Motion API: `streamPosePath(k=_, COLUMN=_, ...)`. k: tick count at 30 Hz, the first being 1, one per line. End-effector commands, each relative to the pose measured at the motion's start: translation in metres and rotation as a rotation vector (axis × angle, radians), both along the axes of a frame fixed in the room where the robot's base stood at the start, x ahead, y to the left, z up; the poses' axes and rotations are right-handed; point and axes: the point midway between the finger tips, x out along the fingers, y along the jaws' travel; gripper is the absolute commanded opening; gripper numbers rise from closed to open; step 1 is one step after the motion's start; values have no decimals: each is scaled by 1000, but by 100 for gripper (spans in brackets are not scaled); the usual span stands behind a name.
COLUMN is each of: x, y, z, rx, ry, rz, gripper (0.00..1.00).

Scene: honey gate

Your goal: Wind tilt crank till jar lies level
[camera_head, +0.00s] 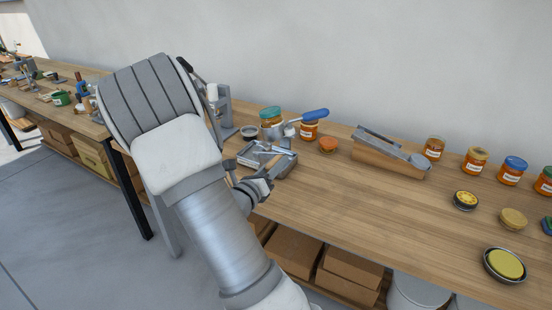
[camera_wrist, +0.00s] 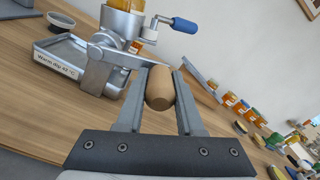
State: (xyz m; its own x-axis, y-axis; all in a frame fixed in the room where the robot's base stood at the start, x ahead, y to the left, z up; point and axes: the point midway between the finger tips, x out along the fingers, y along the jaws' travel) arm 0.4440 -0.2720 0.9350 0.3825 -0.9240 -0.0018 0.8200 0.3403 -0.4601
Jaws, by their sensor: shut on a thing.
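My gripper (camera_wrist: 160,76) is shut on a wooden crank knob (camera_wrist: 160,92), with one finger on each side of it. A grey crank arm (camera_wrist: 116,57) runs left from the knob to the metal stand. In the head view my gripper (camera_head: 266,174) is at the front of the stand, and my arm hides part of it. The honey jar, teal-lidded in the head view (camera_head: 271,115), sits in the metal holder and looks close to upright. In the wrist view only the amber lower part of the jar (camera_wrist: 122,5) shows. A blue-handled lever (camera_wrist: 184,25) sticks out right of the holder.
A metal tray marked "Warm dip" (camera_wrist: 57,58) sits beside the stand, with a small dark bowl (camera_wrist: 60,20) behind. A wooden block with a metal ramp (camera_head: 390,157) and several honey jars (camera_head: 474,160) stand right.

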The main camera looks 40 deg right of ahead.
Motion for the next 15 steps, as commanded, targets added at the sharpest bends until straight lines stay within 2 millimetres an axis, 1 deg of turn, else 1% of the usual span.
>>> streamPosePath(k=1, x=1, y=1, z=8, rx=-10, ry=22, rz=2, gripper=0)
streamPosePath(k=15, x=9, y=4, z=28, rx=-103, ry=236, rz=2, gripper=0)
